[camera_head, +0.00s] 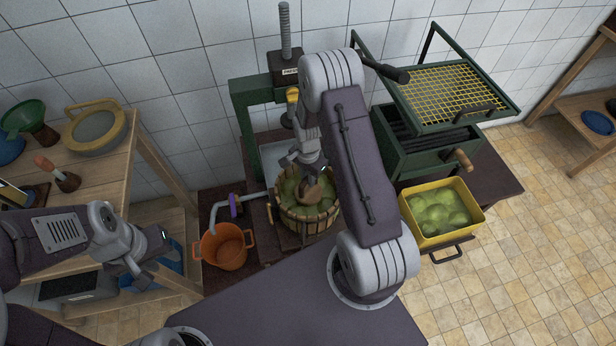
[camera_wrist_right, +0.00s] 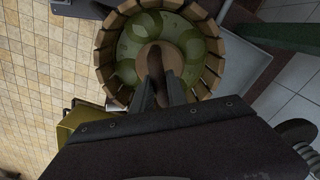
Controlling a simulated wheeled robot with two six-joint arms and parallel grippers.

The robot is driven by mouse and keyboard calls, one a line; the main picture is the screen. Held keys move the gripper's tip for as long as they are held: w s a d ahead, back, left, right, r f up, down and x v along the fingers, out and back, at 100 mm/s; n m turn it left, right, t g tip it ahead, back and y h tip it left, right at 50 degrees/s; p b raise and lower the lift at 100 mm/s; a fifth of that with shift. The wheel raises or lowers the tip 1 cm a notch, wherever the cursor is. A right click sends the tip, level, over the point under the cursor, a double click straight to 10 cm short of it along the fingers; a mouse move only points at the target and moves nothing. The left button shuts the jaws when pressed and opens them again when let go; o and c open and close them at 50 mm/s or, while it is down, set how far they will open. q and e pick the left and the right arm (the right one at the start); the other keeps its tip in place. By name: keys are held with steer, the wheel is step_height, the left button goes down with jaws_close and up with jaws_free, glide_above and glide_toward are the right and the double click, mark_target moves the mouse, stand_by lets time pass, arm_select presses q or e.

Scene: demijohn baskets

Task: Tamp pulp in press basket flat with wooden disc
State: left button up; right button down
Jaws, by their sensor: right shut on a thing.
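The press basket (camera_head: 308,229) is a round wooden-slat tub with green pulp (camera_head: 290,191) in it. My right gripper (camera_head: 308,166) is over the basket, shut on the handle of the wooden disc (camera_head: 313,188). In the right wrist view, the basket (camera_wrist_right: 107,58) surrounds the pulp (camera_wrist_right: 190,42), and the round disc (camera_wrist_right: 146,52) is near its middle, below my right gripper (camera_wrist_right: 162,88). I cannot tell if the disc touches the pulp. My left gripper (camera_head: 154,262) is open and empty by the shelf at left.
The green press frame (camera_head: 243,100) and screw (camera_head: 285,30) stand behind the basket. An orange bucket (camera_head: 222,248) is at its left. A yellow crate of green fruit (camera_head: 468,226) and a green mill (camera_head: 425,155) are at right. A wooden shelf (camera_head: 110,165) is at left.

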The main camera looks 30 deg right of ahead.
step_height(320, 180, down, 2)
steer(key=shift+f+b, duration=0.1)
steer(key=shift+b, duration=0.45)
step_height(320, 180, up, 3)
steer(key=p, duration=0.2)
steer(key=shift+p, duration=0.35)
steer(key=a, duration=0.1)
steer(key=s+a, duration=0.2)
steer(key=a, duration=0.1)
steer(key=shift+s+a+f, duration=0.1)
steer(key=shift+s, duration=0.15)
steer(key=shift+f, duration=0.1)
